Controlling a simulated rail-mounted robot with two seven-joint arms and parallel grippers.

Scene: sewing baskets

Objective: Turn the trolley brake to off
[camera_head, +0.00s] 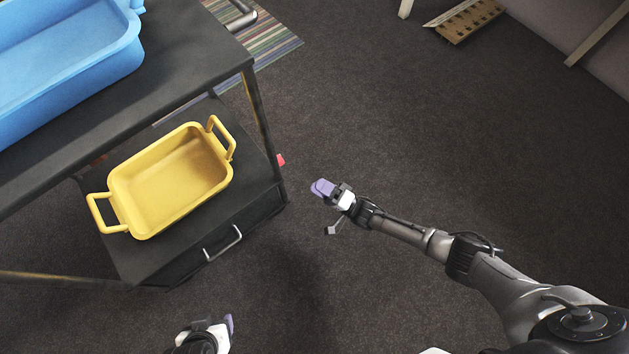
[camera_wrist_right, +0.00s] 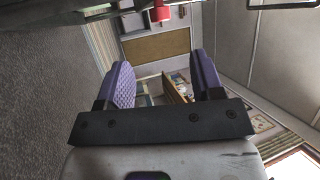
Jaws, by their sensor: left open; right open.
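The dark trolley (camera_head: 190,225) stands at the left in the head view. A small red part (camera_head: 281,160), perhaps the brake, sticks out beside its right leg. In the right wrist view a red part (camera_wrist_right: 160,12) shows at the top edge, beyond the fingertips; its setting cannot be read. My right gripper (camera_head: 322,188), with purple finger pads, is open and empty, right of and below the red part in the head view, apart from it. Its open fingers (camera_wrist_right: 164,78) also show in the right wrist view. My left gripper (camera_head: 218,328) is at the bottom edge, partly cut off, with nothing seen in it.
A yellow basket (camera_head: 145,229) sits on the trolley's lower shelf, above a drawer with a metal handle (camera_head: 223,244). A blue basket (camera_head: 105,70) is on the upper shelf. A striped rug (camera_head: 272,38) lies behind. The carpet (camera_head: 420,130) right of the trolley is clear.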

